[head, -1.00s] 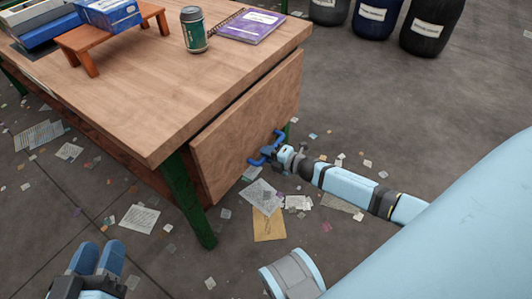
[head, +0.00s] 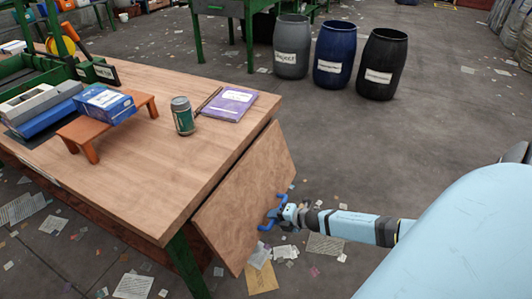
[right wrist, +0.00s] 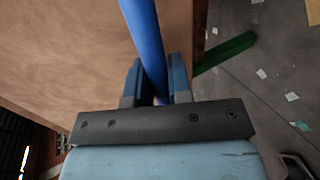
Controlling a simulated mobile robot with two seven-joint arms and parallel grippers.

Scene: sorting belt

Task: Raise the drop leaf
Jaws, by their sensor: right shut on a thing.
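The drop leaf (head: 245,195) is a brown wooden panel hinged along the right edge of the wooden table (head: 140,190). It slants outward and downward from the table's edge. A blue handle (head: 267,225) is fixed near its lower edge. My right gripper (head: 277,213) is shut on this handle. In the right wrist view the blue handle (right wrist: 143,35) runs between the two fingers of the right gripper (right wrist: 155,85), with the leaf (right wrist: 70,60) behind it. My left gripper is not in the head view now.
On the table stand a green can (head: 183,116), a purple notebook (head: 228,104) and a small orange stand (head: 85,130) with a blue box (head: 106,104). Three barrels (head: 333,55) stand behind on the floor. Papers (head: 262,278) litter the floor around the leaf.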

